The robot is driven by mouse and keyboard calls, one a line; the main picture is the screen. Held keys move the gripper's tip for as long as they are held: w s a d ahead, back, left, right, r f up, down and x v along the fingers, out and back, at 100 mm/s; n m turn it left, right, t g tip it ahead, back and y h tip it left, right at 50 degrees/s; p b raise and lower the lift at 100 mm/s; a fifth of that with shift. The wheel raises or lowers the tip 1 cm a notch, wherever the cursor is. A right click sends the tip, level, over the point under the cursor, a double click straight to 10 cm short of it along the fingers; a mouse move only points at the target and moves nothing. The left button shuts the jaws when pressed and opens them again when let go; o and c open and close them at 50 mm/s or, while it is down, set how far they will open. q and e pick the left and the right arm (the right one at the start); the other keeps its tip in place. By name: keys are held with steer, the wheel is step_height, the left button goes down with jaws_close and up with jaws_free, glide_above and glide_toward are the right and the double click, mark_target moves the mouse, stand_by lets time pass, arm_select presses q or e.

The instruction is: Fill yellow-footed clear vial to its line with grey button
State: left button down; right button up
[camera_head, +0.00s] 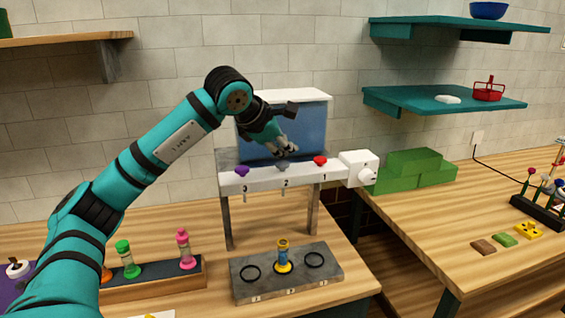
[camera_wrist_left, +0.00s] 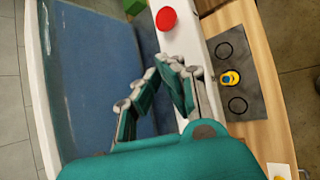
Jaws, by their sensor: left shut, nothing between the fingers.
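The yellow-footed clear vial (camera_head: 283,257) stands upright on the grey tray (camera_head: 249,289), in the middle ring under spout 2. It also shows in the left wrist view (camera_wrist_left: 230,77). Its fill level and line are too small to read. The grey button (camera_head: 281,166) is in the middle of the white dispenser bar (camera_head: 262,178). My left gripper (camera_head: 289,148) is shut and empty, fingertips pointing down just over the grey button. I cannot tell whether they touch it. In the left wrist view the fingers (camera_wrist_left: 170,66) hide the grey button. My right gripper is not in view.
A purple button (camera_head: 241,171) and a red button (camera_head: 320,160) flank the grey one. The blue tank (camera_head: 300,125) stands behind. A rack (camera_head: 155,281) with pink-, green- and orange-capped vials is at left. Green blocks (camera_head: 415,170) and a white knob box (camera_head: 357,168) are at right.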

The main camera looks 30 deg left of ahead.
mark_target(285, 164)
arm_select(q)
steer(key=shift+r+p, duration=1.8)
steer(key=shift+r, duration=0.7)
steer(key=shift+f, duration=0.1)
stand_by(0.6)
step_height(285, 164, up, 4)
steer(key=p, duration=0.7)
steer(key=shift+f, duration=0.15)
step_height(285, 164, down, 9)
steer(key=b, duration=0.7)
stand_by(1.0)
